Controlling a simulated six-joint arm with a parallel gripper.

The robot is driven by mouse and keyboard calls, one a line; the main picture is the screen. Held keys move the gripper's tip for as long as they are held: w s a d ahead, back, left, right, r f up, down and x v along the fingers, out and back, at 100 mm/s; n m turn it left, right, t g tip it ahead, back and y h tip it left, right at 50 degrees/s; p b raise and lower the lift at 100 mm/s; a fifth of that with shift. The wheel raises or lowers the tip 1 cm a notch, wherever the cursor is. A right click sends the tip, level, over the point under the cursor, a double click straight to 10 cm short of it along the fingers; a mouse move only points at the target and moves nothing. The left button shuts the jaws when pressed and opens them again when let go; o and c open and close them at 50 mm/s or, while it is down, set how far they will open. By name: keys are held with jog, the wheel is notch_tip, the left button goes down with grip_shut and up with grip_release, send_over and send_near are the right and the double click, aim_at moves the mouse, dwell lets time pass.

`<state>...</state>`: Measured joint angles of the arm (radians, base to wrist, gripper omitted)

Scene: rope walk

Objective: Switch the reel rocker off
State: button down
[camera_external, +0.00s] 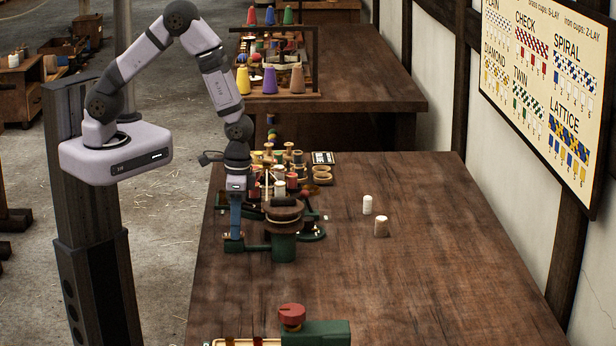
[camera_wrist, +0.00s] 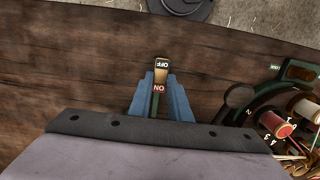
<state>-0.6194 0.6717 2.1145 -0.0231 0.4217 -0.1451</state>
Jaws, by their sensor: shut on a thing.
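The reel rocker (camera_wrist: 160,76) shows in the wrist view as a narrow switch with a dark OFF label at its far end and a red ON label at its near end. The two blue fingers of my gripper (camera_wrist: 160,100) stand on either side of the ON end, shut on it. I cannot tell which end is pressed down. In the external view my gripper (camera_external: 234,236) points straight down at the table's left edge, beside the green machine (camera_external: 284,246). The rocker is hidden there by the fingers.
Spools (camera_wrist: 274,123) on a numbered green ring stand right of the fingers in the wrist view. A red knob (camera_external: 291,316) is at the front. The table's right side is clear.

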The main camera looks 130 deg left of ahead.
jog(key=shift+s+d+t+y+b, duration=0.2)
jog(key=shift+t+y+b, duration=0.25)
jog(key=shift+t+y, duration=0.15)
jog(key=c, duration=1.6)
grip_release()
jog(key=shift+c, duration=0.2)
jog(key=shift+r, duration=0.15)
notch_tip(320, 180, up, 7)
jog(key=b, duration=0.1)
jog(key=shift+s+d, duration=0.15)
jog(key=shift+d, duration=0.05)
jog(key=shift+r, duration=0.1)
